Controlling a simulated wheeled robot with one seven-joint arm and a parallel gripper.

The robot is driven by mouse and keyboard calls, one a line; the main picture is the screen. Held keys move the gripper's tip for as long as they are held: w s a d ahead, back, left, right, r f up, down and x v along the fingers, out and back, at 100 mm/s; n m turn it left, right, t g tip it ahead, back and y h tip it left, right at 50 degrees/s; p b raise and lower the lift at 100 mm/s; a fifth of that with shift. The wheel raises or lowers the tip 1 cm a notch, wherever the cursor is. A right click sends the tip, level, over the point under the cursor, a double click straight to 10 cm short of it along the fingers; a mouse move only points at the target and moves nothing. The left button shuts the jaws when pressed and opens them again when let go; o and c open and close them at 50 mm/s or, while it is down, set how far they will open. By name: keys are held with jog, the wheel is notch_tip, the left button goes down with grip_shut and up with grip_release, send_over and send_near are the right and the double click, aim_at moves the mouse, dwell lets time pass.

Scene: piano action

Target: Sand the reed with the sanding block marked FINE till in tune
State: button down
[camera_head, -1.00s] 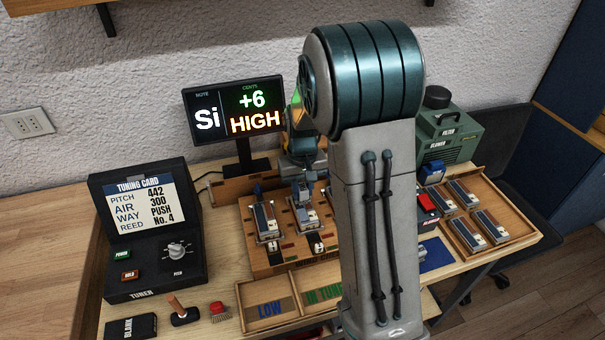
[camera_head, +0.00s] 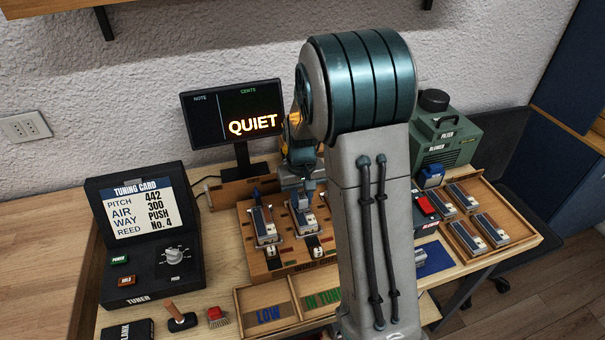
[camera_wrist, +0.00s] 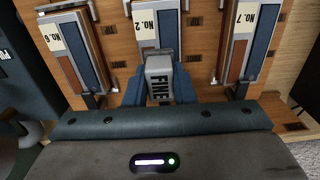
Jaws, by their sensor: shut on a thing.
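My gripper (camera_wrist: 160,85) is shut on the grey sanding block marked FINE (camera_wrist: 158,68). In the wrist view, the block is at the near end of the middle reed plate (camera_wrist: 150,32), whose label looks like No. 2; I cannot tell whether they touch. Plates No. 6 (camera_wrist: 75,50) and No. 7 (camera_wrist: 245,45) flank it. In the head view, the gripper (camera_head: 303,187) is over the wooden reed bench (camera_head: 255,262), partly hidden by my arm. The tuner display (camera_head: 235,115) reads QUIET. The tuning card (camera_head: 143,210) reads 442, 300, PUSH, No. 4.
A LOW and IN TUNE tray (camera_head: 268,318) is in front. At right are a reed tray (camera_head: 510,240) and a green blower (camera_head: 440,150).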

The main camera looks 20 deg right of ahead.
jog(key=shift+r+p, duration=2.25)
jog(key=shift+r, duration=1.75)
dwell(2.0)
